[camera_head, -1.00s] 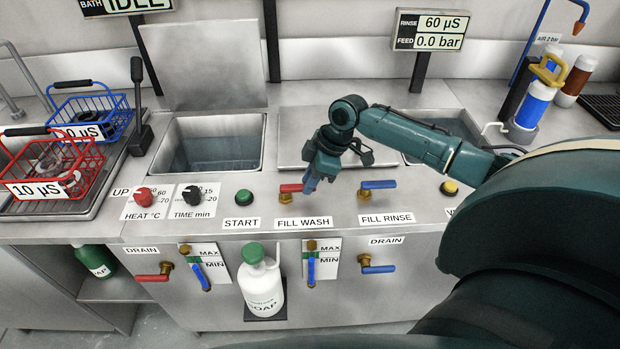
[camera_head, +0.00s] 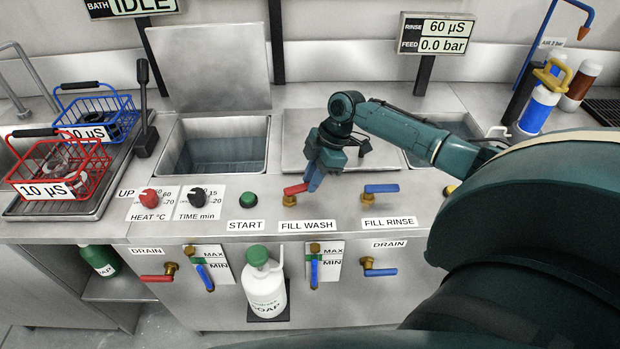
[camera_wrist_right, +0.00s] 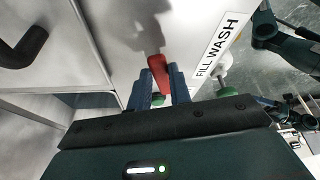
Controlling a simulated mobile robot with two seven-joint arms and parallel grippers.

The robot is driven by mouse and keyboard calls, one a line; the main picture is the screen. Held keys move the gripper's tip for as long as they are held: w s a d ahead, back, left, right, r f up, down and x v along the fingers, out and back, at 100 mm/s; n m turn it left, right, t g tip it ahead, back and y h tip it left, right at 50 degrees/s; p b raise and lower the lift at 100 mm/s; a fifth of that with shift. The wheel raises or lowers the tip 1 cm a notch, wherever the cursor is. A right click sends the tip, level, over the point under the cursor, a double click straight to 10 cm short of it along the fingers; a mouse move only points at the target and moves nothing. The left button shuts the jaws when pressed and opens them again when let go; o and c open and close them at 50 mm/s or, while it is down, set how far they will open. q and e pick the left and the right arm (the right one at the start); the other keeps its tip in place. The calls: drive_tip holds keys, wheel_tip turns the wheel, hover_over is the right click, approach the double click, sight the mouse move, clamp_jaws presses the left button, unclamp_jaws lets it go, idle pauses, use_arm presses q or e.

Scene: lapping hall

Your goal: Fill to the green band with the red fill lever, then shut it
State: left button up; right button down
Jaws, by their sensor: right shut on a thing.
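The red fill lever (camera_head: 295,189) sits on a brass valve behind the FILL WASH label (camera_head: 308,226). My right gripper (camera_head: 314,182) is shut on its end; the wrist view shows the red lever (camera_wrist_right: 159,74) between the two blue fingers (camera_wrist_right: 161,88). The wash tank (camera_head: 213,124) has its lid up and holds water. My left gripper is not in view.
A blue-handled FILL RINSE lever (camera_head: 381,188) stands to the right. A red drain lever (camera_head: 157,278) and a soap bottle (camera_head: 265,290) are on the front. Red (camera_head: 62,172) and blue (camera_head: 98,115) baskets stand at left. The rinse display (camera_head: 436,33) reads 0.0 bar feed.

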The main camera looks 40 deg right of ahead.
drive_tip(key=c, duration=1.3)
unclamp_jaws()
drive_tip(key=shift+r, duration=0.1)
drive_tip(key=v, duration=1.3)
drive_tip(key=shift+b, duration=0.35)
